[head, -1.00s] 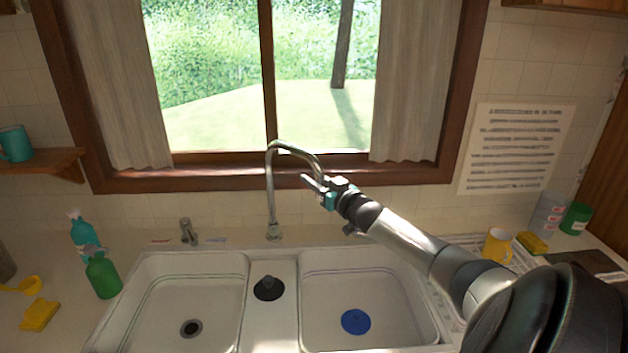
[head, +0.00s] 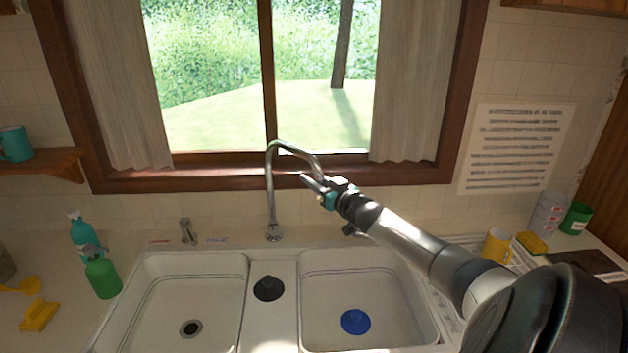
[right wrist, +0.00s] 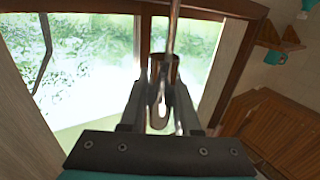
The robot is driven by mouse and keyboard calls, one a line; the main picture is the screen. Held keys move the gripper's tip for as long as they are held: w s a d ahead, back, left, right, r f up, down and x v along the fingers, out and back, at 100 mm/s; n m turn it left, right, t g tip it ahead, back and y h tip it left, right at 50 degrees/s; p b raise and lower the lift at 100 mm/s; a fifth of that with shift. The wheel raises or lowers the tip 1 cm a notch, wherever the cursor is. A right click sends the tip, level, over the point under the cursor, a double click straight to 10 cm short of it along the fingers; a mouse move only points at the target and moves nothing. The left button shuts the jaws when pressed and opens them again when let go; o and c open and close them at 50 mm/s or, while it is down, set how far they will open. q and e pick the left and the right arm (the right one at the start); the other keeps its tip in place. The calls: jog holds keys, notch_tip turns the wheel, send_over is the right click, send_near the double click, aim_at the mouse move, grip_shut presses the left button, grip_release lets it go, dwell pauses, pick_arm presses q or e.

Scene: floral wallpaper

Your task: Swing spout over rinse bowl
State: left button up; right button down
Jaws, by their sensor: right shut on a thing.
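The metal spout (head: 270,190) rises behind the divider between the two bowls, and its curved neck bends to the right. My right gripper (head: 322,186) is shut on the spout near its outer end, above the back of the right bowl (head: 400,290). In the right wrist view the spout (right wrist: 172,35) runs between the fingers of the gripper (right wrist: 160,100). The left bowl (head: 205,300) has an open drain. The right bowl holds a blue plug (head: 355,321). No label tells which bowl is the rinse bowl. My left gripper is not in view.
A black stopper (head: 268,288) sits on the divider. A small tap (head: 188,231) stands behind the left bowl. Green bottle (head: 103,277) and yellow sponge (head: 39,315) are at left. A yellow mug (head: 497,246) stands at right. The window (head: 260,80) is close behind the spout.

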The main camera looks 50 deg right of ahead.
dwell(0.9)
jog(key=c, duration=0.6)
grip_release()
jog(key=shift+s, duration=0.1)
jog(key=shift+v, duration=0.9)
jog(key=shift+p+v, duration=0.9)
jog(key=shift+v, duration=5.75)
jog(key=shift+r, duration=0.1)
jog(key=shift+c, duration=0.5)
